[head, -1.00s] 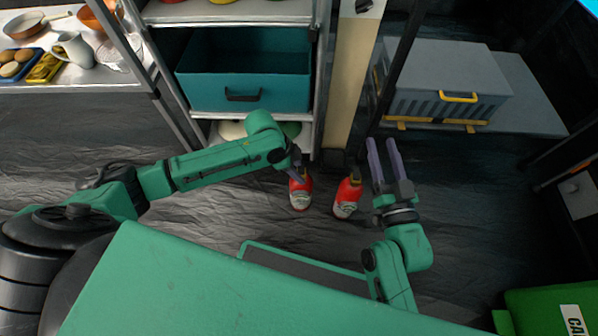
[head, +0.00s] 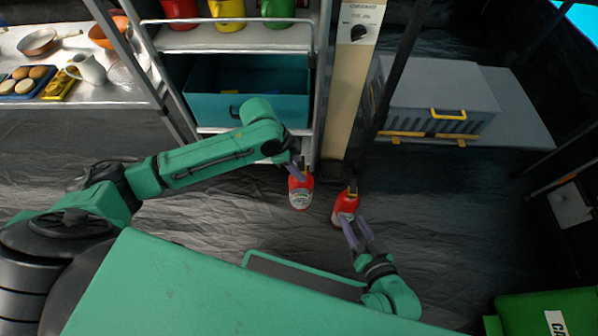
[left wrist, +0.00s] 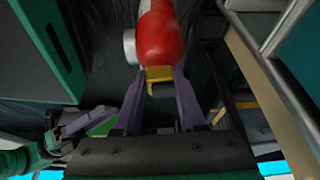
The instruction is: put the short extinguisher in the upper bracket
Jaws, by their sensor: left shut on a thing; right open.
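Two red extinguishers with pale labels show in the head view; I cannot tell which is the short one. My left gripper (head: 297,168) is shut on the left extinguisher (head: 299,191), at its top. The left wrist view shows that red body (left wrist: 161,35) with a yellow handle part (left wrist: 158,76) between the fingers. The right extinguisher (head: 345,204) is beside it, near the foot of the beige post (head: 343,100). My right gripper (head: 352,220) is open at the near side of the right extinguisher; whether its fingers straddle it is unclear. I cannot make out a bracket.
A shelf rack with a teal bin (head: 215,106) and mugs (head: 228,12) stands left of the post. A grey case (head: 435,90) with yellow handles lies to the right. A green box (head: 545,310) is at bottom right. Dark floor at right is clear.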

